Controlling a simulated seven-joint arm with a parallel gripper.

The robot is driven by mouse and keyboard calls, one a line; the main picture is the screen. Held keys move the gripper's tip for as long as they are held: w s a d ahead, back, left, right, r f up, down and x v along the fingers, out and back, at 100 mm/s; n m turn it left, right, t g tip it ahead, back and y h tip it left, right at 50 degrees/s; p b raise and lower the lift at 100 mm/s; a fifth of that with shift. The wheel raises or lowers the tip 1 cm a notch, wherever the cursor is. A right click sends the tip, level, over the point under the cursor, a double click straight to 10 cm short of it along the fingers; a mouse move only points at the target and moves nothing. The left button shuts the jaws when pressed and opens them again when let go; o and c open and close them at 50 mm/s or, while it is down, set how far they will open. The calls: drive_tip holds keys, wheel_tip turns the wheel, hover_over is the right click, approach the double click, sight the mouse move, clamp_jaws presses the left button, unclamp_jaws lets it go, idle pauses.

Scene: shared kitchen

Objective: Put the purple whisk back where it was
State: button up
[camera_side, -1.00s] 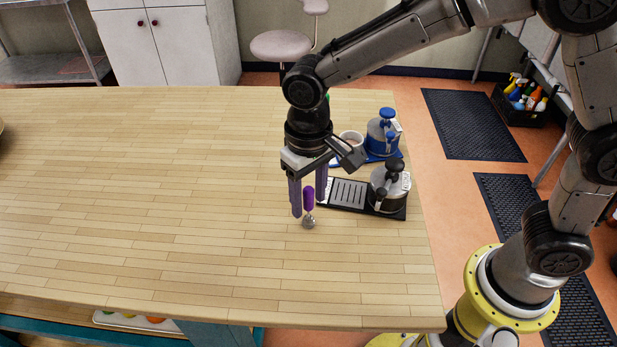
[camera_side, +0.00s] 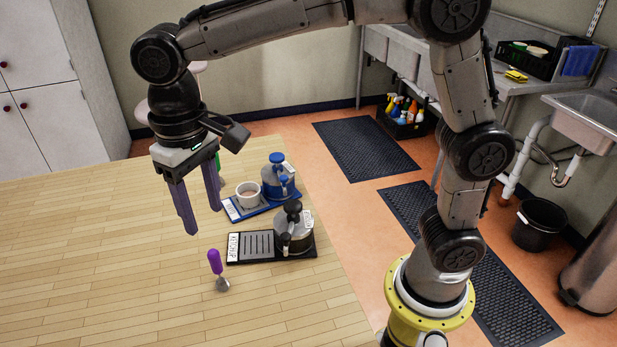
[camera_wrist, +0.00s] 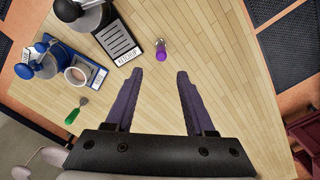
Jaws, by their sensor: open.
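The purple whisk (camera_side: 217,268) stands on the wooden table, purple handle up and metal end down, just left of the black tray (camera_side: 270,258). In the wrist view the whisk (camera_wrist: 160,50) shows ahead of my fingers, between their lines and apart from them. My gripper (camera_side: 206,220) is open and empty, raised above the table behind and above the whisk. In the wrist view both fingers of my gripper (camera_wrist: 156,85) are spread with bare table between them.
The black tray holds a grey and black kettle-like pot (camera_side: 293,230) and a slotted area. Behind it, a blue tray (camera_side: 234,212) holds a white cup (camera_side: 248,195) and a blue-lidded pot (camera_side: 277,180). The table's left side is clear.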

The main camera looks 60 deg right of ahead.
drive_tip(key=s+d+r+t, duration=0.25)
drive_tip(key=s+d, duration=0.35)
drive_tip(key=d, duration=0.5)
drive_tip(key=s+d+f+t, duration=0.3)
drive_tip(key=s+d, duration=0.5)
drive_tip(key=s, duration=0.3)
drive_tip(key=shift+s+f, duration=0.15)
drive_tip(key=shift+s, duration=0.1)
drive_tip(key=shift+d, duration=0.1)
